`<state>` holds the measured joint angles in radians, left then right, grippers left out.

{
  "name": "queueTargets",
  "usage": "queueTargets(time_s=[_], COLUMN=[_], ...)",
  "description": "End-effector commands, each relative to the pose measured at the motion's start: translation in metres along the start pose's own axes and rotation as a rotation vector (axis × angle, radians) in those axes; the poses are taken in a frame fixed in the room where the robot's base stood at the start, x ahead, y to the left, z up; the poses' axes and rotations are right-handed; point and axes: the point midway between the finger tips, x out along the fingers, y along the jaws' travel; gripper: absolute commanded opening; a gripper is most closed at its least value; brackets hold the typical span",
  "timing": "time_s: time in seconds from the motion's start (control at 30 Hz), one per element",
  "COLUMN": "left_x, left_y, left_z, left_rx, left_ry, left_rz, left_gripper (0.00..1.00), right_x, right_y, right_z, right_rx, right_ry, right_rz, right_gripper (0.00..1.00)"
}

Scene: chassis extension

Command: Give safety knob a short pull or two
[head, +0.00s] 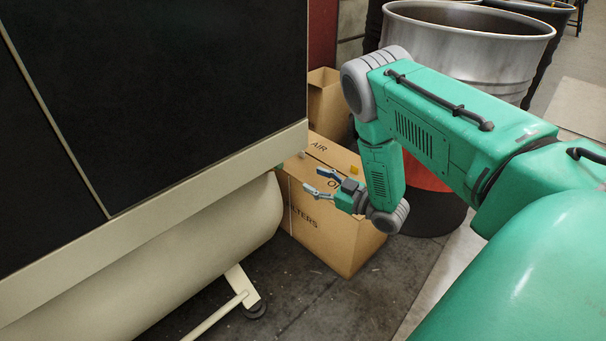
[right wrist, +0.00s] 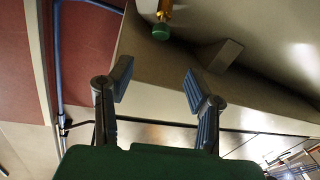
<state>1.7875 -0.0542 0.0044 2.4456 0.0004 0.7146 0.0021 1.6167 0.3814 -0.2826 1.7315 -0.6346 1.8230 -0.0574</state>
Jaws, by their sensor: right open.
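The safety knob (right wrist: 161,31), a small green cap on a brass stem, shows at the top of the right wrist view. It sits beside a beige surface. I cannot make it out clearly in the head view. My right gripper (head: 309,182) is open and empty, near the corner of the large beige machine. In the right wrist view its two blue-padded fingers (right wrist: 157,78) are spread wide, with the knob beyond the fingertips and apart from them. My left gripper is not in view.
A beige cylindrical tank (head: 190,255) lies under the machine's dark panel (head: 170,90). A cardboard box (head: 330,240) marked with filter lettering stands below and behind my right gripper. A metal drum (head: 470,55) is at the back right. The floor (head: 320,305) in front is clear.

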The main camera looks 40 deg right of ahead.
Motion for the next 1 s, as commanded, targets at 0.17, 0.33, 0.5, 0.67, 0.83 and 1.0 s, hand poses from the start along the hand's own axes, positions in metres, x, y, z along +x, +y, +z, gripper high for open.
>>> queueTargets(time_s=[0.17, 0.33, 0.5, 0.67, 0.83, 1.0], left_x=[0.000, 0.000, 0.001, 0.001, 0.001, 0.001], left_y=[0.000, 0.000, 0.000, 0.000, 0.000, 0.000], left_z=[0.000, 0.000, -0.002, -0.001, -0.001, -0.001], left_rx=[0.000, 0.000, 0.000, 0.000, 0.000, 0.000], left_ry=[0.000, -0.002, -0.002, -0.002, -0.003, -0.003], left_rz=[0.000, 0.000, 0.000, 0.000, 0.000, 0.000], left_gripper=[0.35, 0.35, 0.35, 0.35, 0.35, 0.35], right_x=[-0.007, -0.007, -0.006, -0.006, -0.003, -0.034], right_y=[0.000, 0.000, 0.000, -0.001, -0.028, -0.119], right_z=[0.000, 0.000, 0.000, 0.000, 0.016, 0.059], right_rx=[0.000, -0.001, -0.001, 0.000, 0.049, 0.183], right_ry=[0.001, 0.000, 0.000, -0.001, -0.130, -0.572], right_rz=[0.000, 0.000, 0.000, 0.000, 0.015, 0.033], right_gripper=[0.46, 0.46, 0.46, 0.46, 0.46, 0.46])
